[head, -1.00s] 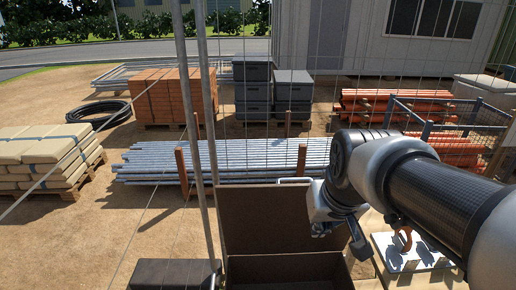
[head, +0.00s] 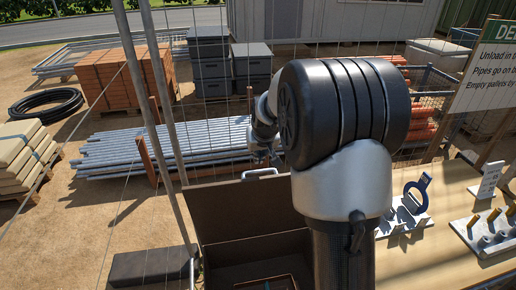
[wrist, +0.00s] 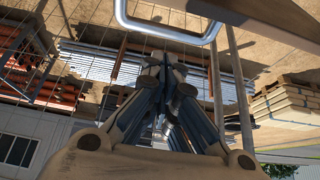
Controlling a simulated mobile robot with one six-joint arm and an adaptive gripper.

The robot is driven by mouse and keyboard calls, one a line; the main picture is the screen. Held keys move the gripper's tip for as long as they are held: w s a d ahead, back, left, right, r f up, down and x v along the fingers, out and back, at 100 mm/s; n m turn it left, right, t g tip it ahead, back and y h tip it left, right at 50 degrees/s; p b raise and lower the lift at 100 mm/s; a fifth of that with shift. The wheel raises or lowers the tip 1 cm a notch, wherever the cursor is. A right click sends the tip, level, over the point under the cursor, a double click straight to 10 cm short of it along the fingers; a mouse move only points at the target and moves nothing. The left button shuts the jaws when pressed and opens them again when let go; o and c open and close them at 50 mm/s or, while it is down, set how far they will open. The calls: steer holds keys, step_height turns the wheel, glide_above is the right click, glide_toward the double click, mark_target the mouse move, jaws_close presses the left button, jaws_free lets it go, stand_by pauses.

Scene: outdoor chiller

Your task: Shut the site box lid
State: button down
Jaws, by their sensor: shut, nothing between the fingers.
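The site box (head: 214,258) is a dark brown box low in the head view. Its lid (head: 232,208) is open, standing up at the back edge. A pale metal loop handle (head: 260,172) is on the lid's top edge; it also shows large at the top of the wrist view (wrist: 168,37). My gripper (head: 264,158) is just above and beyond the lid's top edge, near the handle, partly hidden by my arm. In the wrist view my gripper's fingers (wrist: 172,84) are together and empty, apart from the handle in the picture.
A wooden bench (head: 445,190) with fittings and a sign (head: 490,70) stands at right. Grey pipes (head: 195,145) lie behind the lid. Mesh and poles (head: 150,90) cross the left. A dark block (head: 150,266) sits left of the box. Open sand lies at left.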

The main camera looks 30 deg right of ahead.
steer(key=shift+w+f, duration=0.2)
steer(key=shift+f, duration=0.45)
steer(key=shift+w+f, duration=0.15)
steer(key=shift+f, duration=0.45)
steer(key=s, duration=0.3)
steer(key=shift+a+f, duration=0.1)
steer(key=shift+a, duration=0.3)
steer(key=shift+s+f, duration=0.1)
steer(key=shift+f, duration=0.05)
